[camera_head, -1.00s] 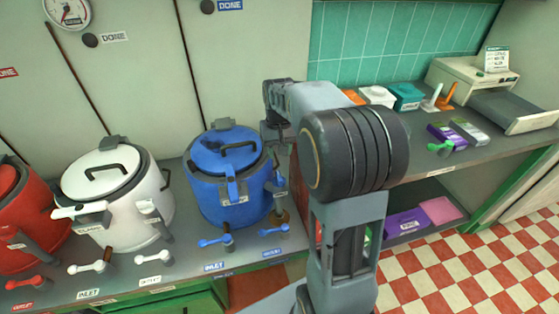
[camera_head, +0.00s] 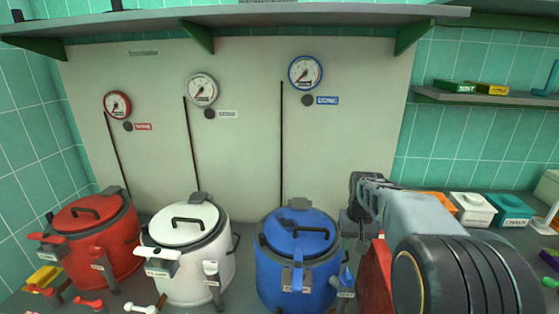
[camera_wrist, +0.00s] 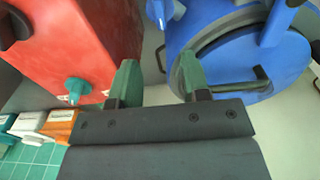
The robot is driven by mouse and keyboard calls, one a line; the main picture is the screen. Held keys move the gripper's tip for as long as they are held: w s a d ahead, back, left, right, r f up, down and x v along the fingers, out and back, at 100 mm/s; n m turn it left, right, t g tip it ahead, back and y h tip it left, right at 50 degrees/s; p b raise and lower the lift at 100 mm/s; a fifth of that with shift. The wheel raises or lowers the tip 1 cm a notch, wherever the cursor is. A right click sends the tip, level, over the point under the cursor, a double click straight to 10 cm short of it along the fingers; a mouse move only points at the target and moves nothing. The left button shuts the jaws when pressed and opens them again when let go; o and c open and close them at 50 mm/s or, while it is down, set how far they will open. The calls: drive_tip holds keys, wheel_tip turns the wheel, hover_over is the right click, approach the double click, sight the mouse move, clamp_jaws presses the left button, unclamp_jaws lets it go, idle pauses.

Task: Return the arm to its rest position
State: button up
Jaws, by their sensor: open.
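My gripper (camera_wrist: 158,78) is open and empty in the wrist view, with its two green fingers apart. In the head view my gripper (camera_head: 357,232) hangs just right of the blue kettle (camera_head: 298,262), and my arm bends down to the lower right. The blue kettle also fills the right of the wrist view (camera_wrist: 232,55). A red box (camera_wrist: 75,50) with a teal knob is on the left there. In the head view this box (camera_head: 374,280) is mostly hidden behind my arm.
A white kettle (camera_head: 188,255) and a red kettle (camera_head: 95,240) stand left of the blue one. Several gauges hang on the wall panel (camera_head: 240,130). An upper shelf (camera_head: 240,15) spans the top. White (camera_head: 472,209) and teal (camera_head: 510,210) containers stand at the right.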

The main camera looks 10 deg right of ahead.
drive_tip(key=s+a+r+n+t+p, duration=0.1)
drive_tip(key=s+a+r+p, duration=0.1)
drive_tip(key=s, duration=0.6)
drive_tip(key=s+a+r+n+t+p, duration=0.1)
drive_tip(key=s+a+r+t+p, duration=0.1)
drive_tip(key=s+a, duration=0.5)
drive_tip(key=shift+s+a+r+p, duration=0.25)
drive_tip(key=shift+s+r+p, duration=0.35)
drive_tip(key=shift+p, duration=0.35)
drive_tip(key=shift+o, duration=0.3)
